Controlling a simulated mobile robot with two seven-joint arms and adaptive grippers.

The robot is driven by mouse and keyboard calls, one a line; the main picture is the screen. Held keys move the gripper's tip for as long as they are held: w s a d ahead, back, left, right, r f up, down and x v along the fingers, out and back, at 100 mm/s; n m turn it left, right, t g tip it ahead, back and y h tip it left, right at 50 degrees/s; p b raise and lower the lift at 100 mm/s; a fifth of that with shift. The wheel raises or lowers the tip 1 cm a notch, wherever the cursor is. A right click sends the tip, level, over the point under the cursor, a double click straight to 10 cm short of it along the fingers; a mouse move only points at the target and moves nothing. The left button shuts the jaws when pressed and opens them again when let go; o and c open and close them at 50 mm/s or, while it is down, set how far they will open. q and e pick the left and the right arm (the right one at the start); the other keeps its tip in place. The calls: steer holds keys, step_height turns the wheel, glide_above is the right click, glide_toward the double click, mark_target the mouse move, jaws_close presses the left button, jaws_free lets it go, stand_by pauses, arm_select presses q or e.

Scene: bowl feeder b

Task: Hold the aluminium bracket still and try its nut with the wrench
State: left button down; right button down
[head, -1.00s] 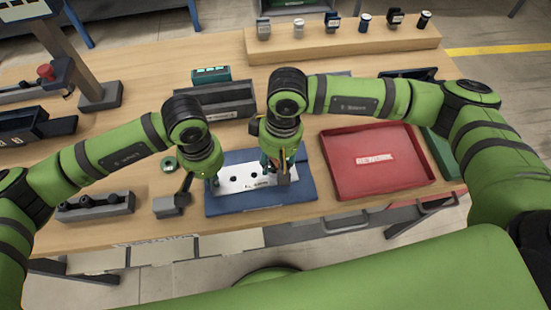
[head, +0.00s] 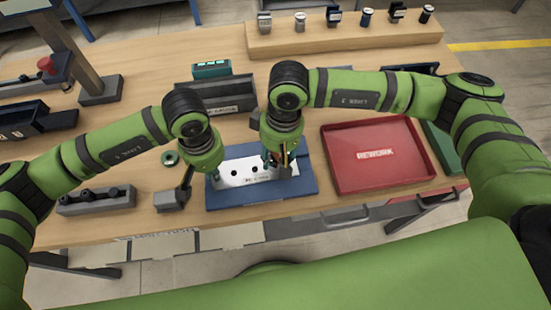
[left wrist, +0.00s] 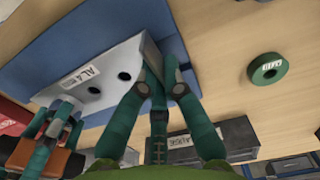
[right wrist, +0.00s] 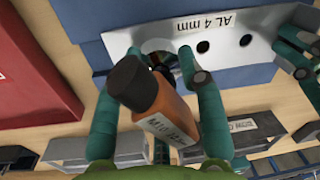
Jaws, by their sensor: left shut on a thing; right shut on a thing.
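The aluminium bracket (head: 240,172), a pale plate with dark holes and an "AL 4 mm" label, lies on a blue mat (head: 303,190). My left gripper (head: 214,177) is shut on its left end; the left wrist view shows the fingers (left wrist: 155,82) closed at the bracket's edge (left wrist: 110,72). My right gripper (head: 275,165) is over the bracket's right part, shut on the wrench, whose orange handle with a dark end (right wrist: 165,108) stands between the fingers. The wrench's working end and the nut are mostly hidden by handle and fingers in the right wrist view.
A red rework tray (head: 340,185) stands right of the mat. A grey bin (head: 228,103) is behind it. A small grey block with a lever (head: 170,200) and a green roll (head: 170,158) are on the left. A wooden shelf (head: 345,42) with small parts is at the back.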

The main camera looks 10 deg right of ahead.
steer(key=shift+r, duration=0.15)
steer(key=shift+r, duration=2.4)
arm_select(q)
steer(key=c, duration=1.3)
jaws_free()
